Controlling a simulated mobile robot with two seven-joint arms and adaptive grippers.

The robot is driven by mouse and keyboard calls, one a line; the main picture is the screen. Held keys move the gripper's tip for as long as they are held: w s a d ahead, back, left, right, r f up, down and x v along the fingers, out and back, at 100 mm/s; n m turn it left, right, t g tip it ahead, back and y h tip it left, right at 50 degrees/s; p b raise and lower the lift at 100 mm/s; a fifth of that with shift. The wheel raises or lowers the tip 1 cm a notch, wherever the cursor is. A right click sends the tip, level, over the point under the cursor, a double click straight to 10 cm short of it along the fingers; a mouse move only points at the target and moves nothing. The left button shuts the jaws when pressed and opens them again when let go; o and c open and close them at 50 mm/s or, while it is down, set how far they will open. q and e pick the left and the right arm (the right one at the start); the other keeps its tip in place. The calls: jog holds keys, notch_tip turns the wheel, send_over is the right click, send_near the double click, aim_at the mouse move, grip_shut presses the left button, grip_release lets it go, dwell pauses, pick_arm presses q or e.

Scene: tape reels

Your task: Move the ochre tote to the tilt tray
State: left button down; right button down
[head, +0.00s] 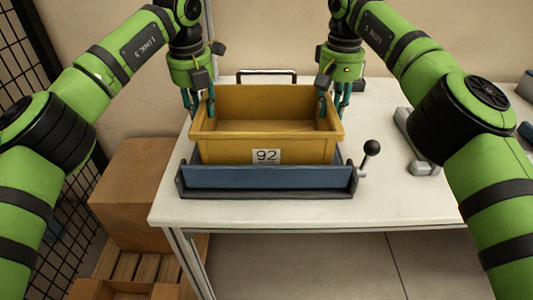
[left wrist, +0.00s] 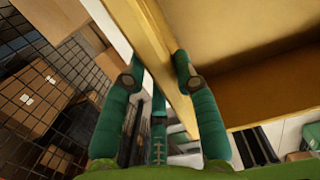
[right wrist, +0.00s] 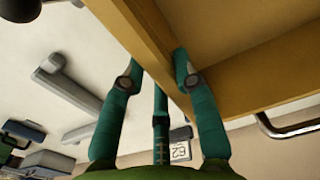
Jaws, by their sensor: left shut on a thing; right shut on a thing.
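The ochre tote (head: 235,147) is an empty open box with a "92" label on its front. It is at the blue tilt tray (head: 265,177), upright and level, with its lower part behind the tray's front wall. I cannot tell whether its base touches the tray floor. My left gripper (head: 198,107) is shut on the tote's left wall, which also shows in the left wrist view (left wrist: 160,50). My right gripper (head: 333,105) is shut on the tote's right wall, which also shows in the right wrist view (right wrist: 160,45). The tote's underside is hidden.
The tray has a lever with a black knob (head: 371,148) at its right. The white table (head: 410,206) is clear at the front right. A grey bracket-like part (head: 421,165) lies at the right.

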pick_arm(q)
jog(key=c, duration=1)
grip_release()
jog(key=shift+a+f, duration=0.1)
jog(key=shift+a, duration=0.15)
pick_arm(e)
jog(key=c, duration=1)
grip_release()
jog(key=shift+d, duration=0.2)
pick_arm(q)
jog(key=shift+o, duration=0.2)
jog(key=shift+d, duration=0.1)
pick_arm(e)
jog(key=shift+o, duration=0.2)
jog(key=shift+a, duration=0.1)
